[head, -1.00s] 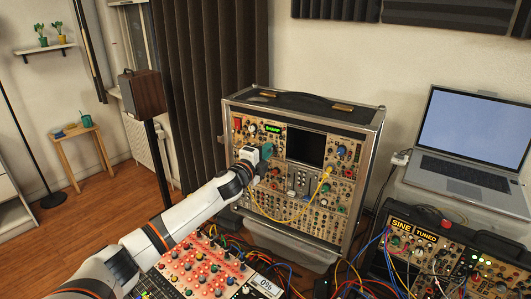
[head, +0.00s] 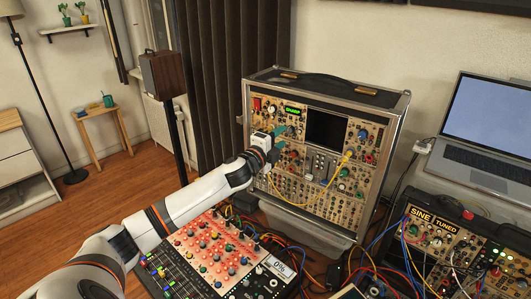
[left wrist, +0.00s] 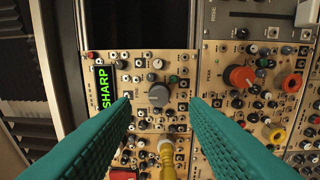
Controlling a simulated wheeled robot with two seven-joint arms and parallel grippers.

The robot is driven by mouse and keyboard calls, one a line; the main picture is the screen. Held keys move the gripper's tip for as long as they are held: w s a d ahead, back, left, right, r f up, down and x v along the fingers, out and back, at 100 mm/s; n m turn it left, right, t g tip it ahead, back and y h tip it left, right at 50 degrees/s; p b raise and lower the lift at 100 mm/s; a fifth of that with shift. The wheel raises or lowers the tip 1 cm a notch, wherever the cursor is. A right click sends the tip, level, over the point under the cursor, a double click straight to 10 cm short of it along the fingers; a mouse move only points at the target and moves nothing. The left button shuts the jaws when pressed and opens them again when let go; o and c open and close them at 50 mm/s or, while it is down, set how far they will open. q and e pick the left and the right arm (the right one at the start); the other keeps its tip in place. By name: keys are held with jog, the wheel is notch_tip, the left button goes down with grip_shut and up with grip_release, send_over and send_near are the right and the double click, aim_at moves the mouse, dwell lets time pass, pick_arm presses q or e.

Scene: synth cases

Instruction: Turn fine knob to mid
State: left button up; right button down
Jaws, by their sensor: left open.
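The upright synth case (head: 398,125) stands at the centre of the head view, its panel full of knobs. A green display reading SHARP (head: 292,110) is at its upper left; it also shows in the left wrist view (left wrist: 104,90). My left gripper (head: 286,137) is in front of the panel just below that display. In the left wrist view its teal fingers (left wrist: 160,100) are open and empty. A large grey knob (left wrist: 158,95) shows between them, apart from both. My right gripper is out of view.
A yellow cable (head: 343,165) is plugged into the panel; its plug (left wrist: 166,155) shows near the grey knob. A large red knob (left wrist: 241,77) is to the right. A red-panel mixer (head: 215,245) and loose cables lie below my arm. A laptop (head: 490,120) is at right.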

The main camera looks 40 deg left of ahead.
pick_arm(q)
jog(key=s+b, duration=0.2)
jog(key=s, duration=0.6)
jog(key=shift+s+d+f+b, duration=0.15)
jog(key=shift+s+d+b, duration=0.1)
jog(key=shift+s+b, duration=0.1)
